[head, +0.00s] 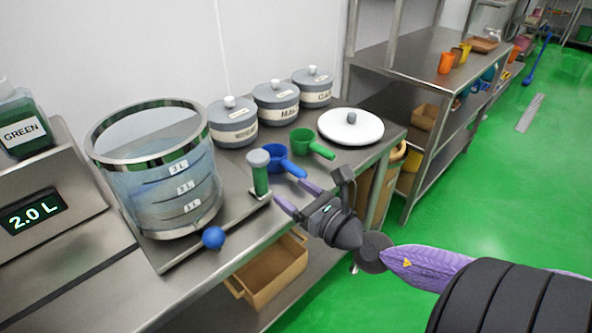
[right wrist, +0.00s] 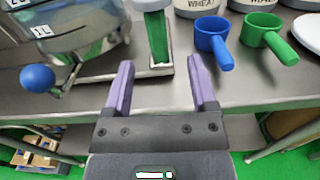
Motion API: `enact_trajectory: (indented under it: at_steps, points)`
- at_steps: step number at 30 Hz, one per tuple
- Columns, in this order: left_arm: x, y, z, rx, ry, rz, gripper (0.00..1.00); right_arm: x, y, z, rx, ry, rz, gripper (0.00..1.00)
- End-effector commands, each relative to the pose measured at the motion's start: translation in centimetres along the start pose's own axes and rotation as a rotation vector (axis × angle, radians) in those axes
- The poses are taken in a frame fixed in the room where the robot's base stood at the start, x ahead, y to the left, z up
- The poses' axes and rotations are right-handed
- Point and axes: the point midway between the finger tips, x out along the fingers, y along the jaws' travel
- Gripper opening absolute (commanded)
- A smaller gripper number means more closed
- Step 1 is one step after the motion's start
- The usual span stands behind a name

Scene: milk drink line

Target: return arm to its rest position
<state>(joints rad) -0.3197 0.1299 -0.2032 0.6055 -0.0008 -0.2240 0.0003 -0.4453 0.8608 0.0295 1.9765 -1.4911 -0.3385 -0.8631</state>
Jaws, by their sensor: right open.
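My right gripper (head: 299,200) is at the front edge of the steel table, in front of the blue scoop and the green-filled tube. Its purple fingers are spread apart and empty; they also show in the right wrist view (right wrist: 161,88). My right arm reaches in from the lower right of the head view. The blue scoop (head: 276,157) and green scoop (head: 303,141) stand on the table beyond the fingers, apart from them. The green-filled tube (head: 260,178) with a grey cap stands upright beside the large tank. My left gripper does not show.
A large clear tank (head: 160,185) with level marks and a blue-knobbed valve (head: 213,238) stands at left. Several lidded canisters (head: 232,127) line the wall. A white round lid (head: 350,128) lies at the table's right. A steel shelf (head: 407,55) stands beyond; green floor is open at right.

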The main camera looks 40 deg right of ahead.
Motion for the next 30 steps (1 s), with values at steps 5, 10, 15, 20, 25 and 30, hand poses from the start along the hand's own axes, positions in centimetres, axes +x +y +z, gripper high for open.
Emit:
enact_trajectory:
  at_steps: [5,10,15,20,25,30]
  points:
    - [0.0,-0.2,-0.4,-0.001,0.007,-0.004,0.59,0.0,0.0,0.0,0.0,0.0,0.0,0.74]
    - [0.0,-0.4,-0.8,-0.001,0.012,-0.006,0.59,0.0,-0.1,-0.1,0.003,0.001,-0.002,0.74]
    - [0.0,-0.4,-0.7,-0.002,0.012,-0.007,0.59,-1.6,-3.6,-7.2,0.317,0.159,-0.19,0.74]
    - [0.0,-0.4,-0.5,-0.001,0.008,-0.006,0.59,-9.6,-6.1,-22.0,0.993,0.379,-0.653,0.74]
    - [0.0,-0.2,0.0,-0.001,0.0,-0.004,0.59,-21.9,-1.0,-34.1,1.628,0.431,-1.264,0.74]
    - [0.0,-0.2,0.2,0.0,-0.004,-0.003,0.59,-32.1,6.8,-39.3,1.98,0.3,-1.837,0.74]
